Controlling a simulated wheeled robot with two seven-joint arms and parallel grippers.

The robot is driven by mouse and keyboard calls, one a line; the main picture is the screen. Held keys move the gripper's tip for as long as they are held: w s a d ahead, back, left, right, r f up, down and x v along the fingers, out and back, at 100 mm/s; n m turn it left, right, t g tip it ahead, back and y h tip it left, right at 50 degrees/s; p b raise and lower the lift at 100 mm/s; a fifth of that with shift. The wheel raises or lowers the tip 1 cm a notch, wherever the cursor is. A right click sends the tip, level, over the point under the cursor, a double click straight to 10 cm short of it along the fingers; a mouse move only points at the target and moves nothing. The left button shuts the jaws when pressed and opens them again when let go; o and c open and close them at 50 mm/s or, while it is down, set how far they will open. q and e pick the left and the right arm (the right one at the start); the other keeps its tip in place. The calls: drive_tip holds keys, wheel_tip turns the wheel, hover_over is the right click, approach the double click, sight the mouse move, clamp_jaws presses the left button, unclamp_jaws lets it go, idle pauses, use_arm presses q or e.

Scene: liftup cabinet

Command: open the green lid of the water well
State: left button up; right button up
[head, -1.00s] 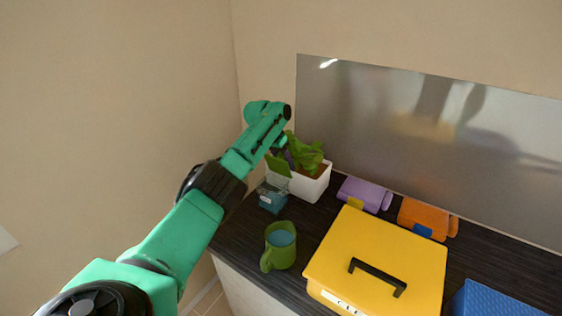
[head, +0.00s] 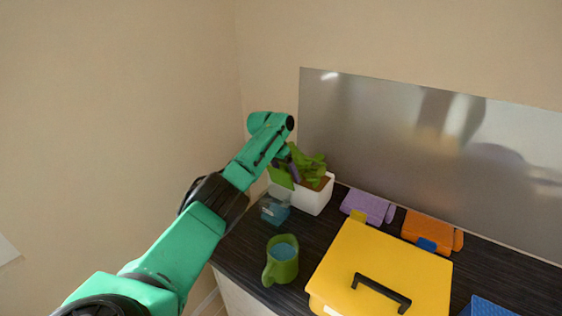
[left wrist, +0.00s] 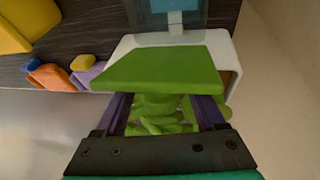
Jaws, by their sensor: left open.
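The water well is a small translucent blue box (head: 275,208) at the left end of the dark counter, next to a white planter (head: 312,199) with a leafy plant. Its green lid (head: 281,177) stands raised, tilted steeply above the box. In the left wrist view the lid (left wrist: 160,70) spans across the front of the fingertips. My left gripper (head: 294,170) is open above the planter, on the plant side of the lid. Its purple fingers lie either side of the leaves, and their tips are partly hidden by the lid. I cannot tell whether they touch it. My right gripper is not in view.
A green mug (head: 282,261) stands in front of the blue box. A yellow case (head: 385,265) with a black handle lies to the right. Purple (head: 368,206) and orange (head: 432,231) folded items lie behind it, near a metal back panel (head: 420,150).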

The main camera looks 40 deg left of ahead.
use_arm(q)
drive_tip(key=b+v, duration=0.2)
drive_tip(key=v, duration=1.2)
drive_tip(key=shift+w+f, duration=0.1)
